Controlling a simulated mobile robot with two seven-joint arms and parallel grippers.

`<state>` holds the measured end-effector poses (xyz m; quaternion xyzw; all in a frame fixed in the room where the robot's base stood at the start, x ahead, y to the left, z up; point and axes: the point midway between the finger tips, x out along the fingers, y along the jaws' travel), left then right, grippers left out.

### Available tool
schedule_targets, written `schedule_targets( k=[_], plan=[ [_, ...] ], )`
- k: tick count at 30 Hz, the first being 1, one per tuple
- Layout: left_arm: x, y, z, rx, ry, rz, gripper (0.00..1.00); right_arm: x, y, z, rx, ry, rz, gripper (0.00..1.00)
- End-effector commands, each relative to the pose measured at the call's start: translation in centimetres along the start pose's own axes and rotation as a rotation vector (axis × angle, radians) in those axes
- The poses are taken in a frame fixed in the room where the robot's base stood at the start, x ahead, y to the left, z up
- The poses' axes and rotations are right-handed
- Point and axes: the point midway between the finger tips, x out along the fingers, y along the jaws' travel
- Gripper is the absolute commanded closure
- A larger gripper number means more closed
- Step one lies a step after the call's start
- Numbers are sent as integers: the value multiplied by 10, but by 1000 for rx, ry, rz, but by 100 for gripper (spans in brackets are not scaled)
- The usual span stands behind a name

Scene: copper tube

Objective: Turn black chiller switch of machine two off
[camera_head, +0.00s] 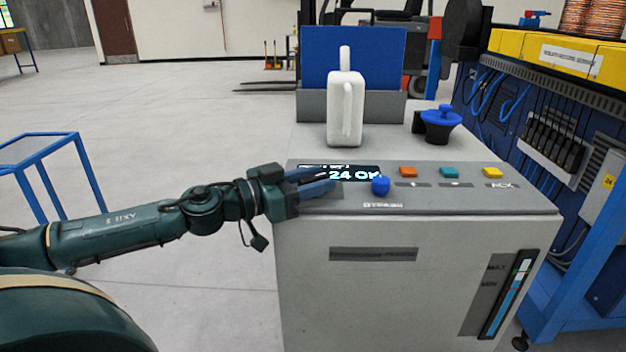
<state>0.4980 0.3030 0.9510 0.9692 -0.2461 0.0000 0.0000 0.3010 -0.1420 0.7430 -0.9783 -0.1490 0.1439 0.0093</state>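A grey machine (400,250) stands in front of me with a sloped control panel. The panel has a lit display (352,174) reading "24 OK", partly hidden by my gripper. A blue round knob (381,186) sits just right of and below the display. My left gripper (330,180) reaches in from the left over the panel's left end. Its two fingers look apart and empty, pointing at the knob and short of it. I cannot make out a black switch labelled for the chiller. My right gripper is not in view.
Orange (408,172), teal (449,172) and yellow (492,172) buttons line the panel. A white jug-like container (345,115) and a black part with a blue cap (438,125) stand behind. A row of black switches (552,145) is on the blue rack at right.

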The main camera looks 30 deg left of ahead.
Motion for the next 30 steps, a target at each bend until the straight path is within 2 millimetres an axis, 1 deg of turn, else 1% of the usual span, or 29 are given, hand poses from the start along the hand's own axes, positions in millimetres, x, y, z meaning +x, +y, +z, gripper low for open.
schedule_targets(
  k=[7, 20, 26, 30],
  plan=[
    [0, 0, 0, 0, 0, 0, 64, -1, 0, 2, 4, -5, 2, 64],
    [0, 0, 0, 0, 0, 1, 100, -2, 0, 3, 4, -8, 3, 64],
    [0, 0, 0, -1, 0, 0, 100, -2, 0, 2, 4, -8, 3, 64],
    [0, 1, -2, -2, -1, -17, 100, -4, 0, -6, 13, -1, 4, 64]
  ],
)
